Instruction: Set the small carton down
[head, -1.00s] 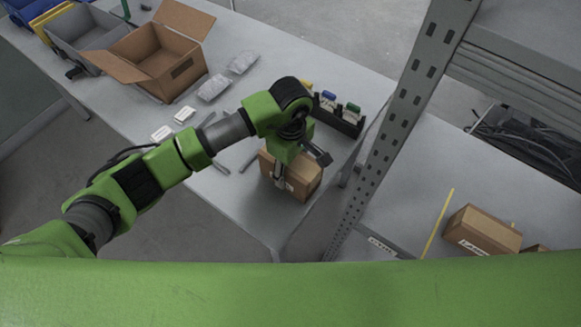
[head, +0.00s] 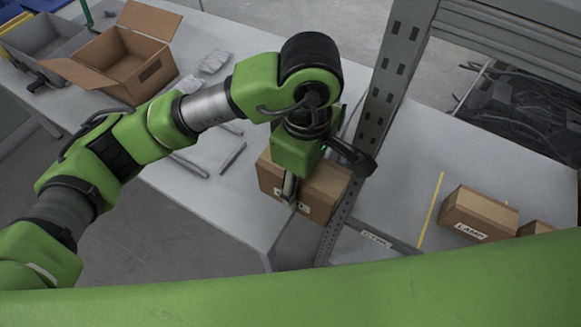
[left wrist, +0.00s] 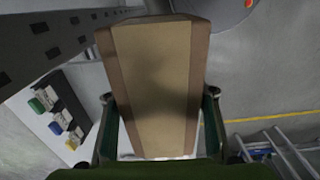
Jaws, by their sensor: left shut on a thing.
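The small carton (head: 325,187) is a closed brown box with a white label on its side. My left gripper (head: 318,178) is shut on it, with a finger against its labelled side, and holds it near the table's right edge beside the shelf post. In the left wrist view the carton (left wrist: 152,85) fills the middle, with a broad tan tape strip, between the two fingers of my left gripper (left wrist: 158,100). Its underside is hidden in the head view. My right gripper is not in view.
A grey shelf (head: 395,215) at the right carries a LAMP carton (head: 478,213), part of another carton and a yellow line (head: 431,210). A perforated metal post (head: 393,75) stands between table and shelf. An open carton (head: 118,66) and grey bins stand on the table (head: 225,205).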

